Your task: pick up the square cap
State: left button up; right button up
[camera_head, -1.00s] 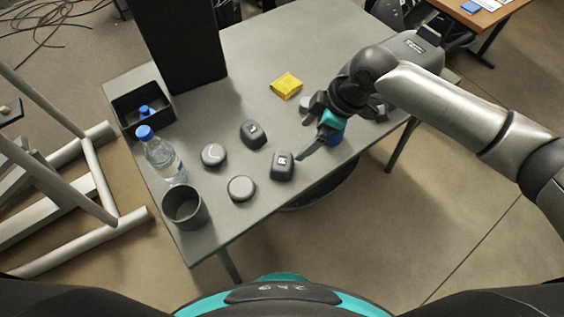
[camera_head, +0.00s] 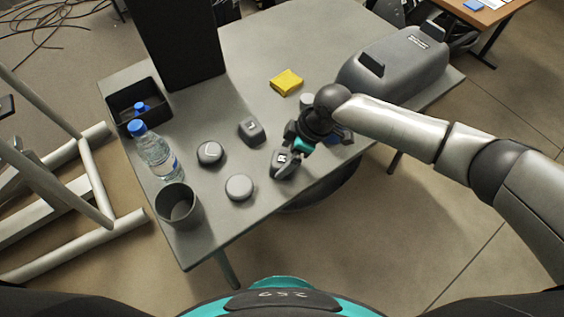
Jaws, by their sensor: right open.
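Two dark grey square caps with rounded corners are on the grey table. One square cap (camera_head: 251,130) stands clear in the middle. The other square cap (camera_head: 281,166), with a white letter R on top, is nearer the front edge. My right gripper (camera_head: 289,157) is open and is right at the lettered cap, with its fingers beside or around it. The gripper partly covers that cap, and I cannot tell whether they touch. My left gripper is not in view.
Two round caps, one dark (camera_head: 210,152) and one lighter (camera_head: 239,187), sit left of the lettered cap. A cup (camera_head: 178,206), a water bottle (camera_head: 155,152) and a black bin (camera_head: 131,112) line the left edge. A yellow block (camera_head: 286,82) and a large grey device (camera_head: 395,65) are farther back.

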jog(key=x, duration=0.2)
jog(key=shift+a+f, duration=0.15)
jog(key=shift+f, duration=0.05)
jog(key=c, duration=1.2)
jog(key=shift+r, duration=0.15)
